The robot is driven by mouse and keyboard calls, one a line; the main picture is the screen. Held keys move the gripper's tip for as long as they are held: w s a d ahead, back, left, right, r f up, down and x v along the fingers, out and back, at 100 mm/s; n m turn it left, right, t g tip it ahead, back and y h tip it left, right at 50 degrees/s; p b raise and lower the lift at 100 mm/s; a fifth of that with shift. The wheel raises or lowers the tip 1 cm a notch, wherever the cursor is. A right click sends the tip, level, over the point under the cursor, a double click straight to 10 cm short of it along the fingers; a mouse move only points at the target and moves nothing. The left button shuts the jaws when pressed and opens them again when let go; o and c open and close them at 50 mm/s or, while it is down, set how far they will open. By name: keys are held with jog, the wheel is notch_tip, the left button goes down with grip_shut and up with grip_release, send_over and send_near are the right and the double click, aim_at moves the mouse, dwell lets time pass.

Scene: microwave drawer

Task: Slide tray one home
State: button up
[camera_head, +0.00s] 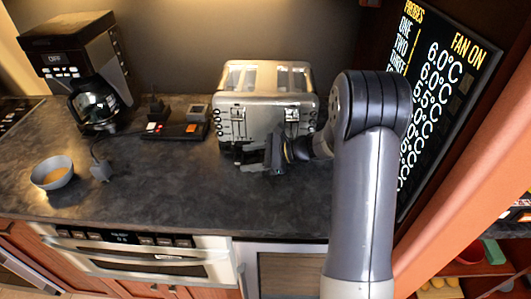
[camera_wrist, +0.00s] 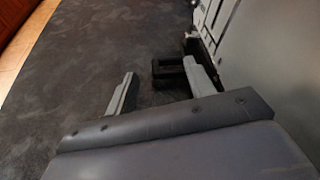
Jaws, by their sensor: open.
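A silver toaster (camera_head: 262,112) stands at the back middle of the counter, with levers and dials on its front. In the wrist view, its metal side (camera_wrist: 258,75) is at the right. A black loop-shaped piece (camera_wrist: 168,73) sticks out low near the toaster; it may be a tray's handle, but I cannot tell if it is tray one. My gripper (camera_head: 272,154) is low in front of the toaster. In the wrist view, its fingers are apart, with the black piece near the right finger. Whether they touch cannot be told. No tray pan is clearly visible.
A coffee maker (camera_head: 78,68) stands at the back left, near a bowl (camera_head: 53,172), a plug (camera_head: 101,170) and a black socket strip (camera_head: 178,130). A drawer-like appliance (camera_head: 140,264) is under the counter. A display panel (camera_head: 440,80) rises at the right. The front middle counter is clear.

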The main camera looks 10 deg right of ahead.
jog(key=shift+x, duration=0.95)
jog(key=shift+c, duration=0.4)
grip_shut()
